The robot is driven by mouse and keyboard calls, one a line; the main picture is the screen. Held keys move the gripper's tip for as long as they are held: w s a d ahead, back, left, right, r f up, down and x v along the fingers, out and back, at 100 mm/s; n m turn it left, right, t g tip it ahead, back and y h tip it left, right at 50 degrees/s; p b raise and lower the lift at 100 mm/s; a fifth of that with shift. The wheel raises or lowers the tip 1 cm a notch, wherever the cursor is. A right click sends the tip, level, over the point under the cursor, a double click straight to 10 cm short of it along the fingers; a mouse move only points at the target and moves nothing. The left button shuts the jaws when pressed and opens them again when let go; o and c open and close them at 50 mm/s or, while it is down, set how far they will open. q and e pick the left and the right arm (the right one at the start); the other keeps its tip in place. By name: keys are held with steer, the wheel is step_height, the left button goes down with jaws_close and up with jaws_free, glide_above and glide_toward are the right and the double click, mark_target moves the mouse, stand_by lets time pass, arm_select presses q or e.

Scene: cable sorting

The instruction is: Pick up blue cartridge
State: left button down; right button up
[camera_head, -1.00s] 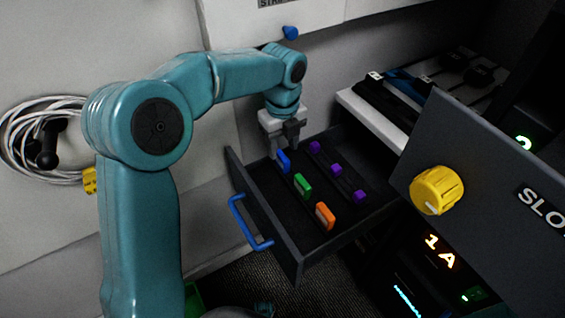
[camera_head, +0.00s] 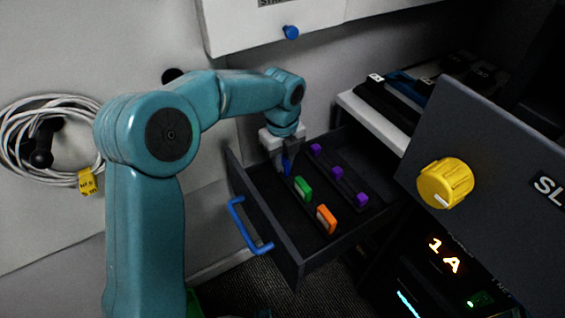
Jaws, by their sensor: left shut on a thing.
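The blue cartridge (camera_head: 287,166) is at the back left of the open drawer, mostly hidden by my left gripper (camera_head: 284,168). The left gripper points down into the drawer and is shut on the blue cartridge. I cannot tell whether the cartridge is still seated or lifted. A green cartridge (camera_head: 303,189) and an orange cartridge (camera_head: 327,219) stand in the same row, nearer the drawer's front right. My right gripper is not in view.
The dark drawer (camera_head: 264,223) has a blue handle (camera_head: 246,228). Several purple pieces (camera_head: 337,173) form a second row. A panel with a yellow knob (camera_head: 445,183) stands at right. Coiled cable (camera_head: 45,140) hangs on the left wall. A white shelf (camera_head: 372,120) is behind the drawer.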

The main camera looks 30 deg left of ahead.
mark_target(284, 159)
arm_select(q)
steer(key=shift+r, duration=0.1)
step_height(284, 159, up, 12)
steer(key=p, duration=0.4)
steer(key=s+d+r+p, duration=0.1)
steer(key=s+d, duration=0.3)
steer(key=d, duration=0.4)
steer(key=s+d+r+p, duration=0.2)
steer(key=s+d+p, duration=0.1)
steer(key=d, duration=0.5)
steer(key=shift+s+r, duration=0.2)
steer(key=shift+s, duration=0.45)
steer(key=shift+d, duration=0.1)
steer(key=shift+f, duration=0.1)
